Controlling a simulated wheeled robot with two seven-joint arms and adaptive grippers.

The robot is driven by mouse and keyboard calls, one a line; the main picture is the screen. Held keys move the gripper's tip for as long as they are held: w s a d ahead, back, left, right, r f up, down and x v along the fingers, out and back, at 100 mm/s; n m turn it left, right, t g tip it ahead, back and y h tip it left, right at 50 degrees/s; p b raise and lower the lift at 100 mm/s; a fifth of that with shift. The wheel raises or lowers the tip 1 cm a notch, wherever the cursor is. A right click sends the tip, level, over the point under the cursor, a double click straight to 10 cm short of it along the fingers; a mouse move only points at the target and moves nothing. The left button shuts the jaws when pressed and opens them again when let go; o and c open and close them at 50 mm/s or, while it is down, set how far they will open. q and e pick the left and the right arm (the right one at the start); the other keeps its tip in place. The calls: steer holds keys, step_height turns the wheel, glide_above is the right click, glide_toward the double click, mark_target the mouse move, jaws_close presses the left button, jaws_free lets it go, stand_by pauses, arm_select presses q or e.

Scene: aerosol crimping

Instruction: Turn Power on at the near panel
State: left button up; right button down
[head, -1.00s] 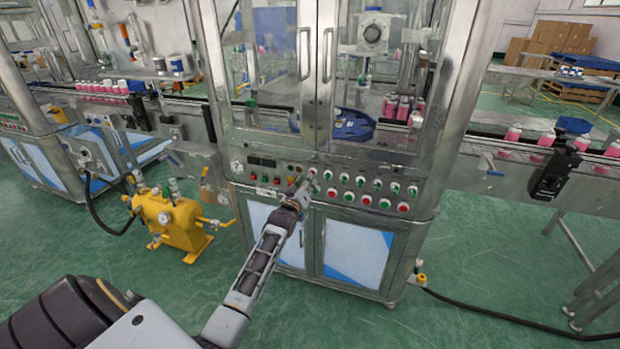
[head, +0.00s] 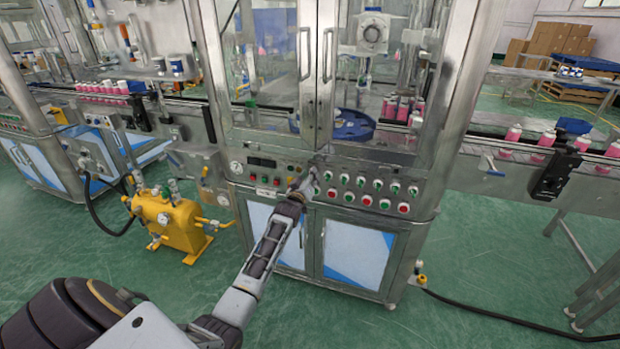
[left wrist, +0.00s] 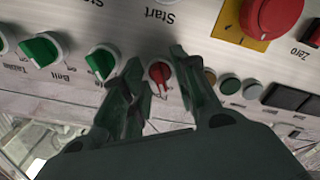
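The near panel (head: 345,186) is the steel control strip on the front of the glass-doored machine. In the left wrist view a small red rotary knob (left wrist: 160,73) sits on it, its label starting with "P" and partly hidden. My left gripper (head: 306,180) is at the panel. In the left wrist view its two fingers (left wrist: 157,64) are parted, one on each side of the red knob. A gap seems to show between knob and fingers; contact is hard to tell. My right gripper is out of view.
Beside the red knob are green knobs (left wrist: 103,61), including one labelled Belt, and a large red button (left wrist: 270,15) on a yellow plate. Small round buttons (left wrist: 230,84) lie to the right. A yellow tank (head: 170,222) stands left of the machine.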

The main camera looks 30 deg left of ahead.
arm_select(q)
jaws_close()
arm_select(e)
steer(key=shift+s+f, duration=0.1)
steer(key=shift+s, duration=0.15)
